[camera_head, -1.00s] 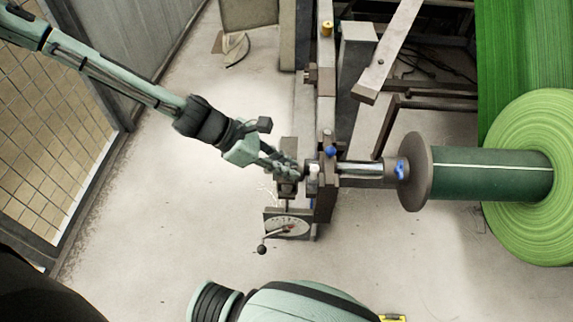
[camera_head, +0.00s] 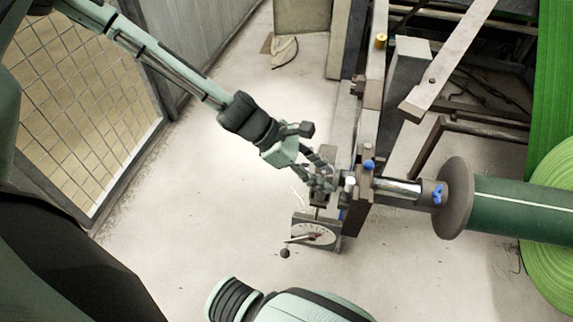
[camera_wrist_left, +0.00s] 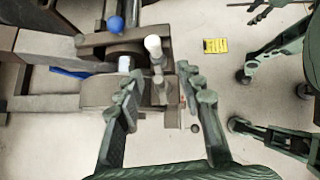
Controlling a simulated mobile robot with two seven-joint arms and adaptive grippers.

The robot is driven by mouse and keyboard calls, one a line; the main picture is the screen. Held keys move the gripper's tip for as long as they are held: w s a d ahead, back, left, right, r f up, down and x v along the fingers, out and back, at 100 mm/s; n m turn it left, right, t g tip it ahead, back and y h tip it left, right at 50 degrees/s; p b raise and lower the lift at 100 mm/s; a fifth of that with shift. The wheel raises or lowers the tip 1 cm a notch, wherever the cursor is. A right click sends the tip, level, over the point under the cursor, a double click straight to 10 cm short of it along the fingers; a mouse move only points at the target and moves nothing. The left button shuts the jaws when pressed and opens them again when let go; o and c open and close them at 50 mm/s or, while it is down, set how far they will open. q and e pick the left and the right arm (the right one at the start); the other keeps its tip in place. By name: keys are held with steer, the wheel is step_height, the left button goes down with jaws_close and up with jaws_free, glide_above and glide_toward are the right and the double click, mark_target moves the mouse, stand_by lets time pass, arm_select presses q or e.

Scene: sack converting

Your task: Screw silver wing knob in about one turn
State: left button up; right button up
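My left gripper (camera_head: 327,182) reaches in from the left to the end of the roll stand (camera_head: 362,205), just left of a pale knob (camera_head: 349,183). In the left wrist view the fingers (camera_wrist_left: 160,82) are spread apart, one on each side of small grey metal parts (camera_wrist_left: 158,88) at the stand's end. The pale knob (camera_wrist_left: 153,46) stands just beyond the fingertips there. A silver wing shape is too small to make out for certain, and contact with the fingers cannot be told. A dark gripper-like part (camera_wrist_left: 264,10) at the wrist view's top right may be my right gripper.
A dial box with a ball-ended lever (camera_head: 315,235) hangs below my left gripper. A blue knob (camera_head: 369,165) and a blue wing piece (camera_head: 437,193) are on the roll shaft side. The green roll (camera_head: 558,275) is at right. Floor to the left is clear.

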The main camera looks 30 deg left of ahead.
arm_select(q)
steer(key=shift+a+r, duration=0.2)
steer(key=shift+s+a, duration=0.4)
steer(key=shift+a, duration=0.25)
steer(key=s+a, duration=0.4)
steer(key=a, duration=0.5)
steer(key=shift+s+a, duration=0.2)
steer(key=shift+a, duration=0.15)
